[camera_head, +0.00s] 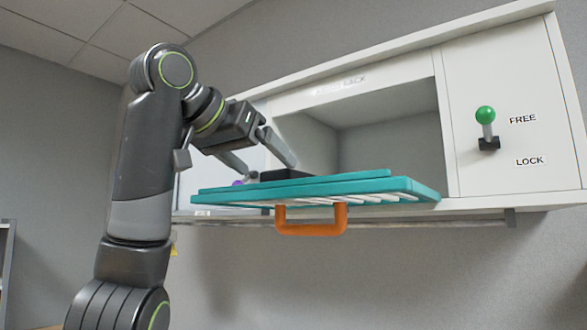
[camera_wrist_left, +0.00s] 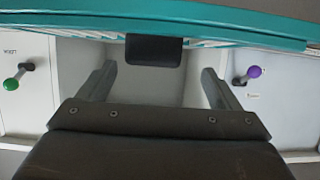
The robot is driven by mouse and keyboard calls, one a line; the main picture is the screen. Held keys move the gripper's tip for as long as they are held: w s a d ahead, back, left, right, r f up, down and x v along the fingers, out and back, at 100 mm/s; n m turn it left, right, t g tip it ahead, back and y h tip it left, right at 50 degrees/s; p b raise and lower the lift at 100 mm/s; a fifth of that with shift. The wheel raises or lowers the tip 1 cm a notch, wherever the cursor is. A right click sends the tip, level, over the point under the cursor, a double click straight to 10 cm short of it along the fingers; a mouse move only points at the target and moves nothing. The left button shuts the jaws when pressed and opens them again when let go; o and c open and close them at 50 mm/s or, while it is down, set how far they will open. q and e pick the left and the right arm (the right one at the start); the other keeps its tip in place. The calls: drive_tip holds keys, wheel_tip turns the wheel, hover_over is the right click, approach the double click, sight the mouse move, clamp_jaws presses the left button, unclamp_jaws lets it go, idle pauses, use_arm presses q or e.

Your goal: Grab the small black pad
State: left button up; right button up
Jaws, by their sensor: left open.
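The small black pad (camera_head: 287,174) lies on top of a teal panel (camera_head: 330,187), near its back edge by the cabinet opening. In the left wrist view the black pad (camera_wrist_left: 153,50) is at the top middle, just beyond and between the fingertips. My left gripper (camera_head: 270,160) is open above the pad, its fingers spread apart; it also shows in the left wrist view (camera_wrist_left: 158,78). I see no finger touching the pad. My right gripper is not in view.
An orange handle (camera_head: 312,228) hangs from the panel's front edge. The white cabinet (camera_head: 515,90) has an open, empty compartment (camera_head: 390,135) behind the panel. A purple knob (camera_wrist_left: 254,72) is on the cabinet's other side.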

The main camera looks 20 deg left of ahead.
sight(286, 178)
use_arm(q)
drive_tip(key=shift+p+x, duration=0.35)
drive_tip(key=shift+x, duration=0.6)
drive_tip(key=shift+w+d+p, duration=0.3)
drive_tip(key=shift+p, duration=0.25)
drive_tip(key=p+x, duration=0.1)
drive_tip(key=x, duration=0.1)
drive_tip(key=p+x, duration=0.1)
drive_tip(key=x, duration=0.1)
drive_tip(key=shift+s+d+p, duration=0.1)
drive_tip(key=shift+d+p, duration=0.15)
drive_tip(key=shift+p, duration=0.15)
drive_tip(key=shift+w+f, duration=0.15)
drive_tip(key=shift+w, duration=0.1)
drive_tip(key=shift+s, duration=0.15)
drive_tip(key=shift+c, duration=0.2)
drive_tip(key=shift+c, duration=1.1)
drive_tip(key=c, duration=0.8)
